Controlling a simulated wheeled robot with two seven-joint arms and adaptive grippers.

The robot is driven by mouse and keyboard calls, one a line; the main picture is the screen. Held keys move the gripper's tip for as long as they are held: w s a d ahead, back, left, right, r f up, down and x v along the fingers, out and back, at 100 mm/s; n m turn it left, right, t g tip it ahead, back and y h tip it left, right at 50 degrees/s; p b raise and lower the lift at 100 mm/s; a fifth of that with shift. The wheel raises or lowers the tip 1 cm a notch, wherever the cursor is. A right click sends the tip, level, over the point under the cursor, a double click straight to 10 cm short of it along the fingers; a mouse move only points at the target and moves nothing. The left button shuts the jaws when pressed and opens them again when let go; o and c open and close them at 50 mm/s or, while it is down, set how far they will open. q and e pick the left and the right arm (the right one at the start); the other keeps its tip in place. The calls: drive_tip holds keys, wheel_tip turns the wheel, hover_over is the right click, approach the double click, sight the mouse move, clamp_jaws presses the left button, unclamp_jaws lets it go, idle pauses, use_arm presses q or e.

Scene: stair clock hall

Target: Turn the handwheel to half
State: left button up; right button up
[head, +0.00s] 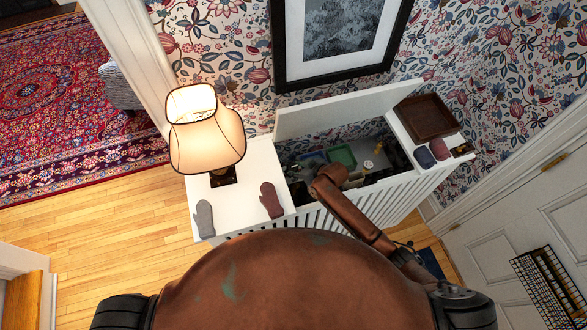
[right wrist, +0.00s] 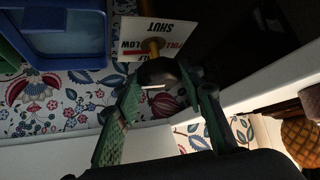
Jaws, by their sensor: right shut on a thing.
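The handwheel (right wrist: 160,70) shows in the right wrist view as a dark rounded shape on a brass stem (right wrist: 153,47). My right gripper (right wrist: 162,88) is shut on it, with its green-padded fingers at either side. Behind the stem is a white card (right wrist: 150,34), seen upside down, with "SHUT" and "LOW" readable and another word in red partly hidden. A short red mark lies near "LOW"; I cannot tell if it is a pointer. In the head view my right arm reaches into the open white cabinet (head: 262,195), and hides the handwheel. My left gripper is out of view.
The cabinet's lid (head: 345,110) stands raised against the wall. A lit lamp (head: 207,140), a grey mitten (head: 204,218) and a maroon mitten (head: 271,200) are on the left top. A brown tray (head: 427,117) is on the right top. A green container (head: 342,156) sits inside.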

drive_tip(key=shift+w+d+f+n+g+y+b, duration=0.15)
drive_tip(key=shift+n+g+y+b, duration=0.35)
drive_tip(key=shift+n+b, duration=0.35)
drive_tip(key=n+g+b, duration=0.2)
drive_tip(key=n+b, duration=0.1)
drive_tip(key=b, duration=0.2)
drive_tip(key=n+g+y+b, duration=0.1)
drive_tip(key=n+g+b, duration=0.1)
drive_tip(key=b, duration=0.4)
drive_tip(key=w+n+g+b, duration=0.1)
drive_tip(key=n+g+b, duration=0.2)
drive_tip(key=b, duration=0.3)
drive_tip(key=shift+f+n, duration=0.15)
drive_tip(key=shift+n, duration=0.5)
drive_tip(key=shift+r+n+g+b, duration=0.2)
drive_tip(key=shift+n+g+b, duration=0.3)
drive_tip(key=shift+b, duration=0.6)
drive_tip(key=o, duration=1.2)
drive_tip(key=shift+c, duration=0.2)
drive_tip(key=shift+r, duration=0.1)
